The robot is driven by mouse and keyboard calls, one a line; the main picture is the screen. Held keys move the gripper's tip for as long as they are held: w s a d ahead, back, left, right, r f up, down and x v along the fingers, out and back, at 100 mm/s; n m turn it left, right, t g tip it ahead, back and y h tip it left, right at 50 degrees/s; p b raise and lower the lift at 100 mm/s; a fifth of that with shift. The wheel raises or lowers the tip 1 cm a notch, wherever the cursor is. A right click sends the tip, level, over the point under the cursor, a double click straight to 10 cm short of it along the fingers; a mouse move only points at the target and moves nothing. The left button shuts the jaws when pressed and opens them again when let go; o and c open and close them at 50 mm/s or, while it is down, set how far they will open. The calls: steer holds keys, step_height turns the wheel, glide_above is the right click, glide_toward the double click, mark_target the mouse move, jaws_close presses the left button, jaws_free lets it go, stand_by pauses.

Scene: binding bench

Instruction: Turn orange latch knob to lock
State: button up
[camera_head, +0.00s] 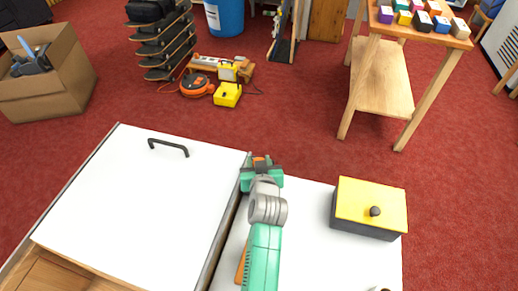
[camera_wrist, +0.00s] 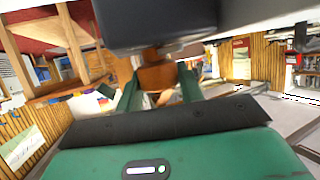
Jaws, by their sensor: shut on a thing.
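The orange latch knob (camera_wrist: 158,77) shows in the wrist view between the two green fingers of my gripper (camera_wrist: 159,88). A dark grey block (camera_wrist: 157,22) lies just beyond the knob and fills the top middle of that view. In the head view, my gripper (camera_head: 261,172) is over the white bench, by the right edge of a white panel (camera_head: 135,195). Only a small orange patch of the knob (camera_head: 260,159) shows there between the jaws. The gripper is shut on the knob. The knob's turn angle is mostly hidden.
A box with a yellow lid and black knob (camera_head: 369,208) stands to the right of my arm. A black handle (camera_head: 168,147) is on the white panel. An orange-brown strip (camera_head: 241,265) lies partly behind my arm. A wooden table with small coloured boxes (camera_head: 409,45) stands at the back right.

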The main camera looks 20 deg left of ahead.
steer(key=m+h+p, duration=0.1)
steer(key=m+t+h+p, duration=0.1)
steer(key=shift+a+r+p, duration=0.15)
steer(key=shift+r+p, duration=0.1)
steer(key=shift+p, duration=0.1)
steer(key=shift+f+m+h+b, duration=0.15)
steer(key=shift+m+h, duration=0.4)
steer(key=shift+h, duration=0.15)
steer(key=shift+f+m+h+b, duration=0.1)
steer(key=shift+m+h+b, duration=0.05)
steer(key=shift+m+h, duration=0.5)
steer(key=o, duration=1)
steer(key=shift+s+d+r+p, duration=0.2)
steer(key=shift+s+r+p, duration=0.05)
steer(key=shift+s+p, duration=0.1)
steer(key=p+v, duration=0.2)
steer(key=v, duration=0.5)
steer(key=shift+f, duration=0.25)
